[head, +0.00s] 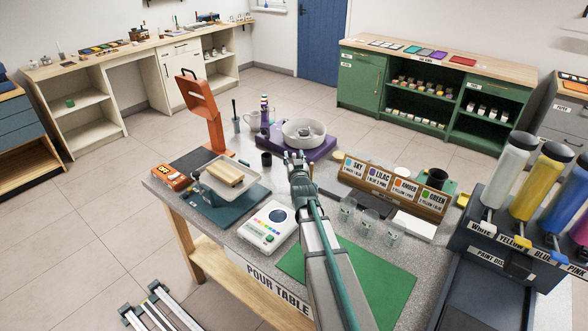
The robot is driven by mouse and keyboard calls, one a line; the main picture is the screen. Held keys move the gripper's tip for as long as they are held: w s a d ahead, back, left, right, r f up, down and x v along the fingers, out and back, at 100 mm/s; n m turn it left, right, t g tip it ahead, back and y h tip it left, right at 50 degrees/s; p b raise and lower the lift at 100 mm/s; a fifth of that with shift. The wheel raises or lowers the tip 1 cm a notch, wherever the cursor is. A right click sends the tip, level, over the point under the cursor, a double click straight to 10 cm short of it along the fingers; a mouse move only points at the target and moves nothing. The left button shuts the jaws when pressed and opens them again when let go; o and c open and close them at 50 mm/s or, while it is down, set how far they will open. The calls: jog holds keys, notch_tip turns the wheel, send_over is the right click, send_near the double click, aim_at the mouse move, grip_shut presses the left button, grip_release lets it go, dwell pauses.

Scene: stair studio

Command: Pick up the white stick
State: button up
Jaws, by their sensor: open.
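I cannot make out a white stick for certain in the head view. My gripper (295,157) is open above the middle of the grey pour table (225,221), in front of the purple device (318,151) with a white bowl (303,131) on it. No object shows clearly between the fingers. My arm hides part of the table below and behind it. A dark cup (266,159) stands just left of the gripper.
A label stand (392,188) and several clear cups (347,210) stand right of my arm. The paint dispenser (503,243) is at the right. An orange stand (208,118), a tray (231,191) and a white scale (266,228) are at left. The green mat (375,285) looks clear.

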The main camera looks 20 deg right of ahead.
jog(key=shift+w, duration=0.1)
grip_shut()
jog(key=shift+r, duration=0.1)
dwell(0.3)
